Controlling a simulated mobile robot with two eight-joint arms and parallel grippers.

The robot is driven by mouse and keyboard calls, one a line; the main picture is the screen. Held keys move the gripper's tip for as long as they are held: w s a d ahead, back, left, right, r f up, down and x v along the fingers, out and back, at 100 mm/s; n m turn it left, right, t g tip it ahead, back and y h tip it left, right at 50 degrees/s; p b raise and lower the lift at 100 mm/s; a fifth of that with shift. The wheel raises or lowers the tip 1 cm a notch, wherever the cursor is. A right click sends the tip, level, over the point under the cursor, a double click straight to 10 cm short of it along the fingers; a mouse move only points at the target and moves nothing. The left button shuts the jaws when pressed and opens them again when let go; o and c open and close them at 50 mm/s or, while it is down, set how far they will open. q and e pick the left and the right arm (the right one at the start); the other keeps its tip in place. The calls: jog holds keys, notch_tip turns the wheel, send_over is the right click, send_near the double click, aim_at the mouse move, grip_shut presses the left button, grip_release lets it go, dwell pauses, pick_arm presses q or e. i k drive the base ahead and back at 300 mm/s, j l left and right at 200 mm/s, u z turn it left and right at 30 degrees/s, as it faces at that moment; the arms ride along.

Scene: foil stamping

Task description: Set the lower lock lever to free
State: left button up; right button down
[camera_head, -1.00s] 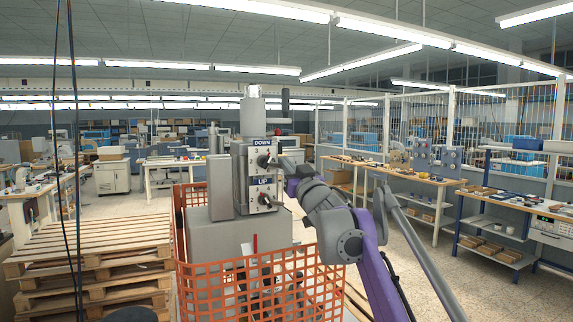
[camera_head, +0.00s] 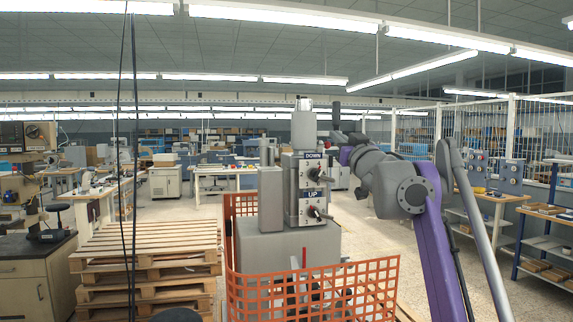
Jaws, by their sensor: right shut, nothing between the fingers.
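A grey machine column carries two white lever panels. The upper panel, labelled DOWN (camera_head: 314,156), has a dark-knobbed lever (camera_head: 319,178). The lower panel, labelled UP (camera_head: 314,194), has a dark-knobbed lever (camera_head: 318,213) that sticks out to the right and slightly down; its small markings are too small to read surely. My right gripper (camera_head: 338,138) is just right of the column, level with or slightly above the DOWN panel. It is shut and empty, apart from the lower lever in the picture; its fingertips are hard to make out. My left gripper is not in view.
Orange mesh fencing (camera_head: 312,290) wraps the machine's base, with a red-tipped rod (camera_head: 304,257) behind it. Stacked wooden pallets (camera_head: 145,260) stand left of it. A dark-topped cabinet (camera_head: 35,285) is at the far left and workbenches at the right. Open floor lies behind the pallets.

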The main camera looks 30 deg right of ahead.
aim_at(328, 217)
jog(key=k+j, duration=0.15)
jog(key=k, duration=0.35)
jog(key=k+j, duration=0.2)
jog(key=k, duration=0.25)
